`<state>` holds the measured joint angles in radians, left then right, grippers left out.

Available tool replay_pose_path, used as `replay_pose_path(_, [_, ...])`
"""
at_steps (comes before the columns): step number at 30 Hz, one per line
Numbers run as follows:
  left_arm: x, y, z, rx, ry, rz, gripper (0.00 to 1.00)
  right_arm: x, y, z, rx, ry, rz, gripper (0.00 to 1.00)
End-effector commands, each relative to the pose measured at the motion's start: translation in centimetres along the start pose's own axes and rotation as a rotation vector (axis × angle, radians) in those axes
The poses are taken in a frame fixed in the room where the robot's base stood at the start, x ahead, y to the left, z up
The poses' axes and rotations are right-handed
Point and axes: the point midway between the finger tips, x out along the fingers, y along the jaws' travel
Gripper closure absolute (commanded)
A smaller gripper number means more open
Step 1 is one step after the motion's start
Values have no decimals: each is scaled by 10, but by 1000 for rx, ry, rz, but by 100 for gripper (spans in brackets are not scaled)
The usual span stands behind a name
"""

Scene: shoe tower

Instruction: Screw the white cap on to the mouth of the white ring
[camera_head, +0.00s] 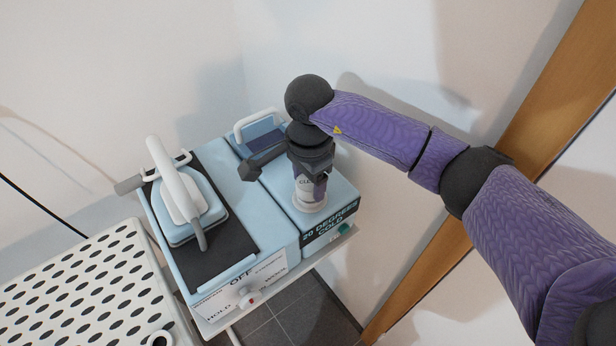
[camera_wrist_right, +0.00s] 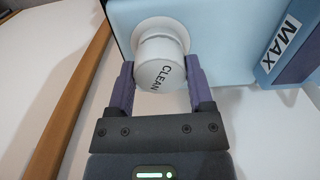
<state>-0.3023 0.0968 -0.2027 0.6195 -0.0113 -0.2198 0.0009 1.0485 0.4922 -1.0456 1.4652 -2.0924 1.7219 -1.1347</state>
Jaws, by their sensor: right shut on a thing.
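The white cap, marked CLEAN (camera_wrist_right: 160,73), is between the two fingers of my right gripper (camera_wrist_right: 160,82) in the right wrist view. The gripper is shut on its sides. In the head view my right gripper (camera_head: 313,182) points down over the right blue unit, with the cap (camera_head: 302,187) partly hidden by a finger. The white ring (camera_head: 312,207) stands on that unit right below the cap. It also shows behind the cap in the wrist view (camera_wrist_right: 155,26). The cap looks lined up with the ring's mouth; whether the threads are engaged cannot be seen. My left gripper is out of view.
The right blue unit (camera_head: 340,199) is labelled 20 DEGREES COLD. Left of it is a blue press (camera_head: 235,270) with a black mat and a white-handled iron (camera_head: 180,195). A perforated white table (camera_head: 85,275) lies at lower left. A wall stands close behind.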

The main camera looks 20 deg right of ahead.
Motion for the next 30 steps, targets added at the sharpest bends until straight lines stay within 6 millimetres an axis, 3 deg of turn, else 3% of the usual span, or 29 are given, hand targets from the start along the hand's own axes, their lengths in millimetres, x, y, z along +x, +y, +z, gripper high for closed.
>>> replay_pose_path(10, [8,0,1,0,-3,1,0,10,0,0,0,-1,2,100])
replay_pose_path(11, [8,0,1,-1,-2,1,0,10,0,0,0,-1,2,29])
replay_pose_path(15, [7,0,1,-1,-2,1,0,9,0,0,0,-1,1,0])
replay_pose_path(26, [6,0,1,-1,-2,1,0,8,0,0,1,0,0,0])
replay_pose_path(30, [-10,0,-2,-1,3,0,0,-12,0,0,1,1,-3,0])
